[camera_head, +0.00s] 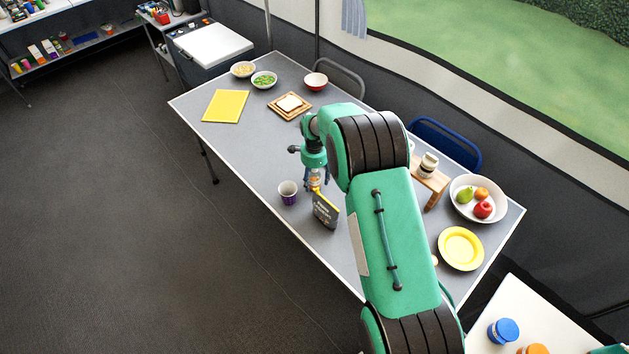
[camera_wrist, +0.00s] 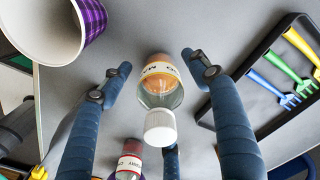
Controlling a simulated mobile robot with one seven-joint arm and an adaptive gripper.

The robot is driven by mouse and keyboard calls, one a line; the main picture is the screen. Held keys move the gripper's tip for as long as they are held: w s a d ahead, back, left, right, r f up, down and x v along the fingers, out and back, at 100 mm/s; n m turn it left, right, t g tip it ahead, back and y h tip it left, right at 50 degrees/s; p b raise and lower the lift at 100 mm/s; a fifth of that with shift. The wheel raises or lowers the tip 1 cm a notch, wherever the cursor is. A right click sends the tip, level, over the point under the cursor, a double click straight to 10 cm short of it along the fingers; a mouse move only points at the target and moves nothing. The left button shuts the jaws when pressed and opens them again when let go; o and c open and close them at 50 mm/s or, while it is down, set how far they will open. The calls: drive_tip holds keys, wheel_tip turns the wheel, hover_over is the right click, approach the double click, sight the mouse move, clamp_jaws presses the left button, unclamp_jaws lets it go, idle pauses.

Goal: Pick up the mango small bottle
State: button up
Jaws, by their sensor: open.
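The small bottle (camera_wrist: 161,95) shows in the wrist view, with a white cap, a clear neck, an orange-toned body and a pale label with only part of its lettering visible. It is between the spread fingers of my gripper (camera_wrist: 158,80), which is open, with a gap on both sides of the bottle. In the head view my gripper (camera_head: 317,179) points down at the grey table, and the bottle (camera_head: 315,183) shows only in part between the fingers. A second bottle (camera_wrist: 129,162) with a red and white label shows at the bottom of the wrist view.
A purple plaid cup (camera_head: 288,192) stands close left of my gripper. In the wrist view, a black tray (camera_wrist: 245,67) holding colourful forks is on the right. The grey table (camera_head: 250,150) is clear toward the yellow mat (camera_head: 226,106).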

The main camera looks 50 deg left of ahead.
idle(0.3)
drive_tip(key=c, duration=1.3)
drive_tip(key=shift+r, duration=0.15)
drive_tip(key=shift+r+p, duration=0.5)
drive_tip(key=shift+r, duration=4.4)
